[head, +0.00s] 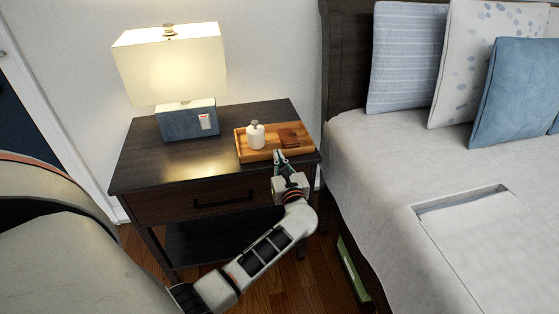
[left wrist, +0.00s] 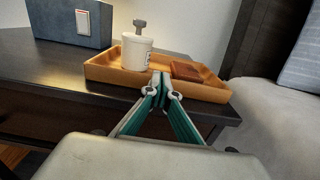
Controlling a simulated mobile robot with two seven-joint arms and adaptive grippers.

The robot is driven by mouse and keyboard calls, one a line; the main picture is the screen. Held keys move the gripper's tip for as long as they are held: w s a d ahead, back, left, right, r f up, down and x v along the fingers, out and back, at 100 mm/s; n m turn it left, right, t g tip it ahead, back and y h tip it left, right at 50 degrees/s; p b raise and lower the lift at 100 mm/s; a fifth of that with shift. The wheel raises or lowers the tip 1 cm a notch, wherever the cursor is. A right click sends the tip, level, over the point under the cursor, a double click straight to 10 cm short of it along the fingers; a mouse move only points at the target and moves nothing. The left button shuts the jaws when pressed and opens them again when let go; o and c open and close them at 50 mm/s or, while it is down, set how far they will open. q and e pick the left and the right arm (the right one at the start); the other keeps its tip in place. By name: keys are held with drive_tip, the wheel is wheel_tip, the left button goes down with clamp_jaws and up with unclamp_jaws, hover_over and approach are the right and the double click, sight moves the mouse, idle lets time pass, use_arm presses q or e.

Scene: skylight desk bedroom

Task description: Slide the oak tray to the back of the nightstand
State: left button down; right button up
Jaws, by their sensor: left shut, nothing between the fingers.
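The oak tray (head: 247,155) sits on the right part of the dark nightstand (head: 165,168); in the left wrist view the tray (left wrist: 105,72) is straight ahead. It holds a white pump bottle (head: 256,136) and a brown block-like item (head: 288,138). My left gripper (head: 279,155) is shut and empty at the tray's front side. In the left wrist view its fingertips (left wrist: 160,78) overlap the tray's front wall; I cannot tell whether they touch it. My right gripper is not in view.
A lamp with a blue base (head: 187,122) stands at the left back of the nightstand. The bed (head: 370,160) is close on the right. A drawer handle (head: 222,200) sticks out in front. Bare top lies behind the tray.

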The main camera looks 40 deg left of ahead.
sight(274, 148)
use_arm(q)
drive_tip(key=w+a, duration=0.1)
drive_tip(key=w+a+f+b, duration=0.1)
drive_tip(key=a, duration=0.1)
drive_tip(key=shift+w, duration=0.2)
drive_tip(key=shift+b+x, duration=0.45)
drive_tip(key=shift+x, duration=0.75)
drive_tip(key=shift+w+a+r, duration=0.1)
drive_tip(key=shift+w+r, duration=0.05)
drive_tip(key=shift+r, duration=0.25)
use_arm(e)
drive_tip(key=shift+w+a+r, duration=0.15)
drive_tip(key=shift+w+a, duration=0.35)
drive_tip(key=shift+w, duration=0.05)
